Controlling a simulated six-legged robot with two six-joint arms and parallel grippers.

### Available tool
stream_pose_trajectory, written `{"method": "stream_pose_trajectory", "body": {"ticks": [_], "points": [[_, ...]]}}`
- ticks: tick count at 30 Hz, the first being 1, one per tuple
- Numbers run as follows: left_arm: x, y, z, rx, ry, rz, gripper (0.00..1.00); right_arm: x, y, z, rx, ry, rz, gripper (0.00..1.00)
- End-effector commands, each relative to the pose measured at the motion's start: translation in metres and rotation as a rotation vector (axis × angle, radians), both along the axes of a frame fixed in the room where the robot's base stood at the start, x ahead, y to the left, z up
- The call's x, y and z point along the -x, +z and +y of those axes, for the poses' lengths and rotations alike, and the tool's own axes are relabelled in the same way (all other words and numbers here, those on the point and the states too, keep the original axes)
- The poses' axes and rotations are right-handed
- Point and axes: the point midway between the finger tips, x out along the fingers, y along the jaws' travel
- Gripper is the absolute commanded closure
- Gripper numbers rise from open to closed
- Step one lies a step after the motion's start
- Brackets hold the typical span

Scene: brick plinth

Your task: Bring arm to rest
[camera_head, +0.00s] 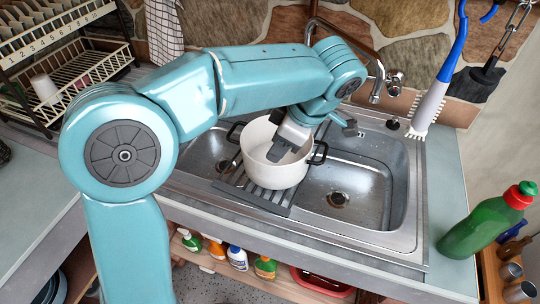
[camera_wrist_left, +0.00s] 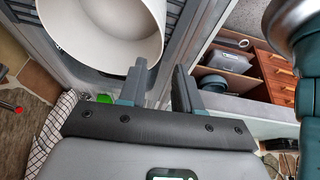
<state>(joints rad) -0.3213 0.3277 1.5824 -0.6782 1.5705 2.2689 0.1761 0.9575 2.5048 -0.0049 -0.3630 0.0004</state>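My left arm (camera_head: 270,82) reaches in from the left and bends down over the sink. Its gripper (camera_head: 288,147) points down at a white pot with two dark handles (camera_head: 272,175). One dark finger shows against the inside of the pot; the other is hard to make out. In the left wrist view, the two fingers of the left gripper (camera_wrist_left: 160,85) stand apart with a gap between them. The pot (camera_wrist_left: 105,30) lies just ahead, its rim close to the fingers, and I see nothing clamped between them. My right gripper is not in view.
The pot stands on a dark slatted rack (camera_head: 252,197) between the two sink basins (camera_head: 345,190). A faucet (camera_head: 375,75) rises behind. A green bottle (camera_head: 487,222) is at the right, a brush (camera_head: 432,100) hangs above, and a dish rack (camera_head: 75,75) stands back left.

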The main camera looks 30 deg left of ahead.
Motion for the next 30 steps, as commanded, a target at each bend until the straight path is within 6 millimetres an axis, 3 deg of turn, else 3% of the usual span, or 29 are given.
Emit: {"method": "stream_pose_trajectory", "body": {"ticks": [7, 30], "points": [[-0.001, 0.018, -0.008, 0.000, -0.002, 0.001, 0.67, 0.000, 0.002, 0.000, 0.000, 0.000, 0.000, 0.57], [0.002, 0.018, -0.008, 0.000, -0.001, 0.001, 0.67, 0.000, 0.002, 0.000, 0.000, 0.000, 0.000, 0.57]]}}
